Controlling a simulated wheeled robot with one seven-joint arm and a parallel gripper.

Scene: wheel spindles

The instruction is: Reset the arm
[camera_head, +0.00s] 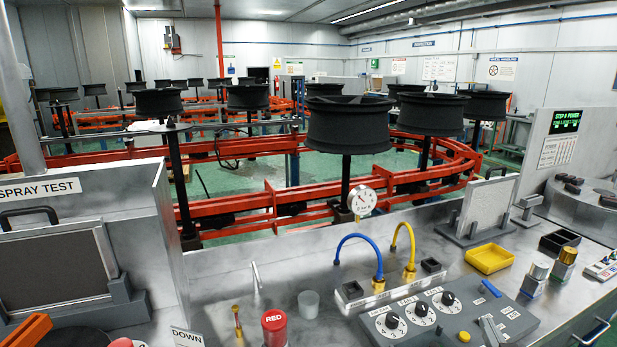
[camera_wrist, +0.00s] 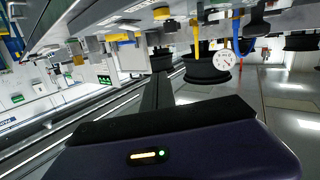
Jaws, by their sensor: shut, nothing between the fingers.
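My gripper (camera_wrist: 157,80) shows in the wrist view as dark fingers together above my dark purple hand. It is shut and empty, and nothing touches its tips. The wrist picture is upside down, with the bench along its top. My gripper is not clearly visible in the head view.
A steel bench holds a control box (camera_head: 450,318) with knobs, a yellow tray (camera_head: 489,259), a red-lidded jar (camera_head: 275,328), a clear cup (camera_head: 308,303), and blue (camera_head: 358,238) and yellow (camera_head: 403,231) hoses. Behind it, black wheels (camera_head: 348,125) stand on spindles along an orange rail (camera_head: 240,208).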

